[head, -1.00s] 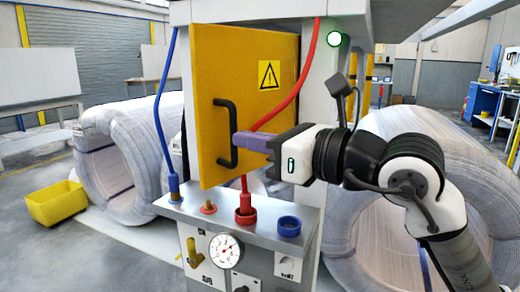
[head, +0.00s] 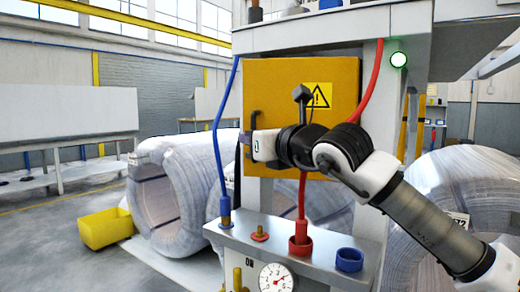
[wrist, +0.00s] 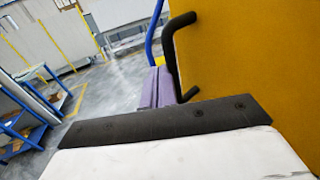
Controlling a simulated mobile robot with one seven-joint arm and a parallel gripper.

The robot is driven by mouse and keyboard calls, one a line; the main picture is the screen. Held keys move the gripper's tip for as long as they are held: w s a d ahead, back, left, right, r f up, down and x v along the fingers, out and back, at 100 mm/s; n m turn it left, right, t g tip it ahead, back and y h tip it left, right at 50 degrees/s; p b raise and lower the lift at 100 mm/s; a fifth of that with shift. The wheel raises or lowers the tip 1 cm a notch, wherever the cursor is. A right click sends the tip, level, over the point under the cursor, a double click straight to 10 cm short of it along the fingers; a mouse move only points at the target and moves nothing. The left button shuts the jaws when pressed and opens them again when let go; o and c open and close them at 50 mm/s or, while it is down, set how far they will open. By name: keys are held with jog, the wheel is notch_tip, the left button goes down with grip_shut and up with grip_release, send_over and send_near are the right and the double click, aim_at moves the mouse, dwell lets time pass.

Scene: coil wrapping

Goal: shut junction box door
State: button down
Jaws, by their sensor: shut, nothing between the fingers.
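The yellow junction box door (head: 290,85) carries a warning label and now faces the head camera nearly square. I cannot tell whether it sits fully flush with its frame. Its black handle (head: 253,122) is near the left edge. My gripper (head: 243,138) is shut and empty, at the door's left edge by the lower part of the handle; my arm hides part of the door. In the wrist view the purple fingers (wrist: 160,87) are just beside the handle (wrist: 175,50), with the door (wrist: 240,65) to the right. Whether they touch is unclear.
A blue cable (head: 220,130) hangs left of the door and a red cable (head: 372,85) crosses its right side. Below is a ledge with a red socket (head: 300,245) and a blue socket (head: 349,260). Wrapped coils (head: 165,185) and a yellow bin (head: 104,228) stand behind.

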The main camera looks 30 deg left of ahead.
jog(key=shift+w+a+p, duration=0.2)
jog(key=shift+w+a, duration=0.35)
jog(key=shift+w, duration=0.5)
jog(key=shift+w+a+p, duration=0.2)
jog(key=shift+w+a, duration=0.35)
jog(key=shift+w, duration=0.45)
jog(key=shift+w+a+p, duration=0.2)
jog(key=shift+w+a, duration=0.35)
jog(key=shift+w, duration=0.5)
